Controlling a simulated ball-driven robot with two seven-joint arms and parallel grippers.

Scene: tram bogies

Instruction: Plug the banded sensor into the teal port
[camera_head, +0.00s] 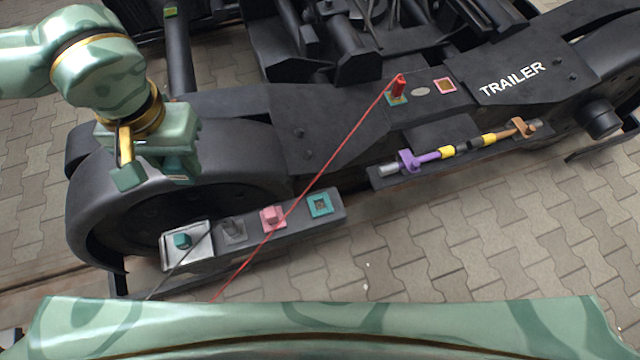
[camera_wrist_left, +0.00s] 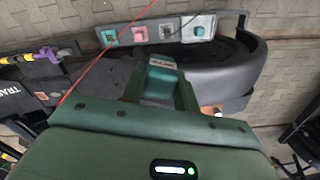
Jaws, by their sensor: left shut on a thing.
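My left gripper (camera_head: 157,170) is shut on a teal sensor with a pale, marked band near its end. The sensor (camera_wrist_left: 160,85) shows between the two fingers in the left wrist view, and only its edge shows in the head view. The gripper is above the dark wheel cover, up and left of the port bar. The teal port (camera_head: 320,205) is a square teal frame with an open socket at the bar's right end; it also shows in the left wrist view (camera_wrist_left: 109,37). The sensor is well apart from it. My right gripper is not in view.
Left of the teal port are a pink plug (camera_head: 272,217), a grey plug (camera_head: 235,231) and a teal plug (camera_head: 181,241) in a pale tray. A red cable (camera_head: 325,170) runs from a red plug (camera_head: 398,87) across the bar. A purple-and-yellow rod (camera_head: 445,152) lies right.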

